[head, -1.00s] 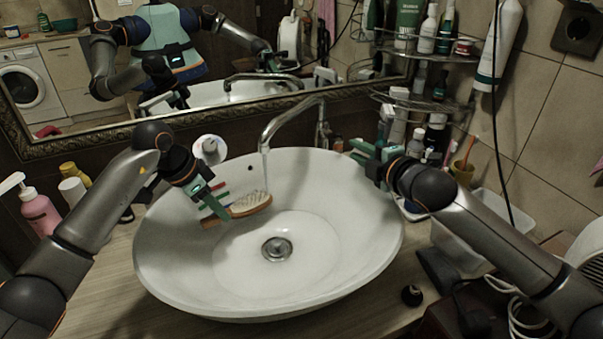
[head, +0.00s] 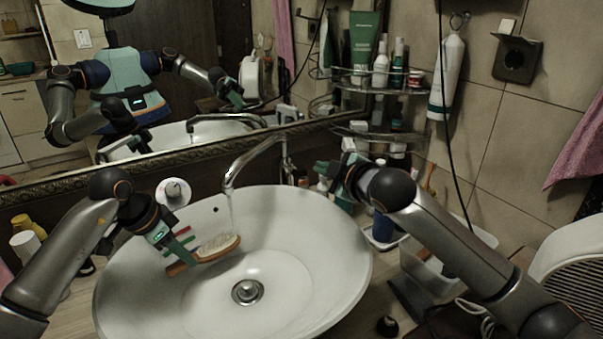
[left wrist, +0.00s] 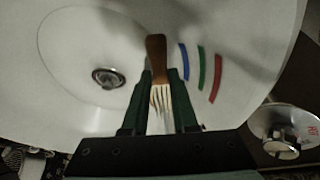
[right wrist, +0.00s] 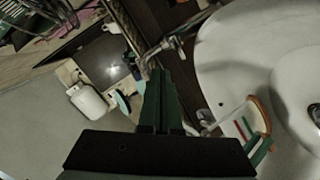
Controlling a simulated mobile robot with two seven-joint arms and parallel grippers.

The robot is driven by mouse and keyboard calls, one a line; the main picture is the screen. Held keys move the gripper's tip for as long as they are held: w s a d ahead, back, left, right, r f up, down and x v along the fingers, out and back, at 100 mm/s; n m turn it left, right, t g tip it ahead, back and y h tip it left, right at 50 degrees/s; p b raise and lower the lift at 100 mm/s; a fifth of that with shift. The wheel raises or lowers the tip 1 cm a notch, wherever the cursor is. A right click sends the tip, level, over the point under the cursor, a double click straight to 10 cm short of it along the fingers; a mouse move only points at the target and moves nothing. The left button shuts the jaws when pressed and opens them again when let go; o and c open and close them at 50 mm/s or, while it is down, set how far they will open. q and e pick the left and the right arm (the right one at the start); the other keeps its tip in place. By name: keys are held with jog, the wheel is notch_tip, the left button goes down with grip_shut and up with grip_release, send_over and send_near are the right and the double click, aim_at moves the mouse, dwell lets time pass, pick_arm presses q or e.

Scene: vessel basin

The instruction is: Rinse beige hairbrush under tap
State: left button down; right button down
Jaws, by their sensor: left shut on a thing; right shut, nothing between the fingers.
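The beige hairbrush (head: 217,245), with an orange-brown wooden back and pale bristles facing up, is held over the left side of the white basin (head: 330,255). My left gripper (head: 180,248) is shut on its handle; the brush also shows between the fingers in the left wrist view (left wrist: 156,50). The chrome tap (head: 252,160) runs a thin water stream (head: 231,208) down to the bristle end of the brush. My right gripper (head: 328,175) is shut and empty, right of the tap's base. In the right wrist view, the closed fingers (right wrist: 162,85) point toward the tap (right wrist: 170,45).
The basin drain (head: 247,292) is clear. A wire corner shelf (head: 385,90) with bottles stands behind my right gripper. A clear plastic box (head: 440,270) is on the right. Bottles (head: 28,235) stand at the left, and a white round item (head: 173,192) is behind the basin.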

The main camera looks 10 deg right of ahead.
notch_tip(320, 180, up, 4)
jog(key=m, duration=0.7)
jog(key=m+g, duration=0.2)
jog(key=m, duration=0.3)
send_over(297, 175)
jog(key=s+d, duration=0.2)
notch_tip(297, 175, down, 3)
jog(key=f, duration=0.3)
jog(key=shift+s+a+f+h, duration=0.1)
jog(key=shift+s+f+h, duration=0.05)
jog(key=shift+s+h, duration=0.2)
jog(key=shift+s+f, duration=0.1)
jog(key=shift+f, duration=0.4)
